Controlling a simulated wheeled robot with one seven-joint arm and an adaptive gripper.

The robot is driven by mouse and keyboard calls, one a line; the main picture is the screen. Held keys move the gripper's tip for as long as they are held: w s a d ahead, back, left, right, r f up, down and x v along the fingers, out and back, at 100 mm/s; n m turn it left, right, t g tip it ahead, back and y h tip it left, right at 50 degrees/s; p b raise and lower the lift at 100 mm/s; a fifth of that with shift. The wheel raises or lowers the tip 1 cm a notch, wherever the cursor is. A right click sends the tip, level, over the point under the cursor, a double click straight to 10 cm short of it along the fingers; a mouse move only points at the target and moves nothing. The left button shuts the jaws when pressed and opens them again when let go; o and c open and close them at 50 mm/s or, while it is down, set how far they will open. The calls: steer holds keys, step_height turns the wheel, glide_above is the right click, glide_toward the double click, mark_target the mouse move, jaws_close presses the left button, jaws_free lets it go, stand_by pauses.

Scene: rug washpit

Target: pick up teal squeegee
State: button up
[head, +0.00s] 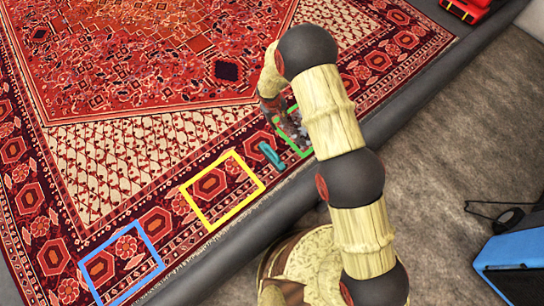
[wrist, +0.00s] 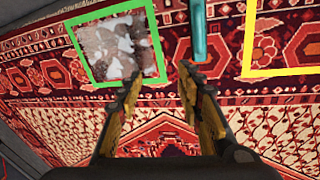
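The teal squeegee (head: 271,155) lies on the red patterned rug between the green and yellow outlines. In the wrist view its teal handle (wrist: 199,30) runs down from the top edge, and its upper part is cut off. My gripper (wrist: 160,73) is open, with nothing between its two fingers. The handle's lower end is just beyond the right fingertip, right of the gap between the fingers. I cannot tell whether they touch. In the head view my arm hides most of the gripper.
A green outline (wrist: 162,60) frames a mottled grey-white patch (wrist: 115,47) on the rug (head: 140,70). Yellow (head: 208,226) and blue (head: 104,296) outlines lie further left along its border. A dark raised edge (head: 412,95) borders the rug. A blue box (head: 515,265) stands on the floor at right.

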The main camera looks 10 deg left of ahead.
mark_target(271, 150)
steer(key=shift+n+g, duration=0.3)
steer(key=shift+n, duration=0.4)
steer(key=s+a+f, duration=0.1)
steer(key=f, duration=0.4)
steer(key=s+a+f+b, duration=0.1)
steer(key=s+f, duration=0.1)
steer(key=f, duration=0.4)
steer(key=s+f, duration=0.1)
steer(key=f, duration=0.5)
steer(key=shift+s+a+f, duration=0.2)
steer(key=shift+s+a, duration=0.15)
steer(key=shift+a, duration=0.05)
step_height(271, 150, down, 4)
steer(key=shift+d+f+b, duration=0.1)
steer(key=shift+f+b, duration=0.05)
steer(key=shift+b, duration=1)
steer(key=shift+d+f, duration=0.1)
steer(key=shift+f, duration=0.5)
jaws_close()
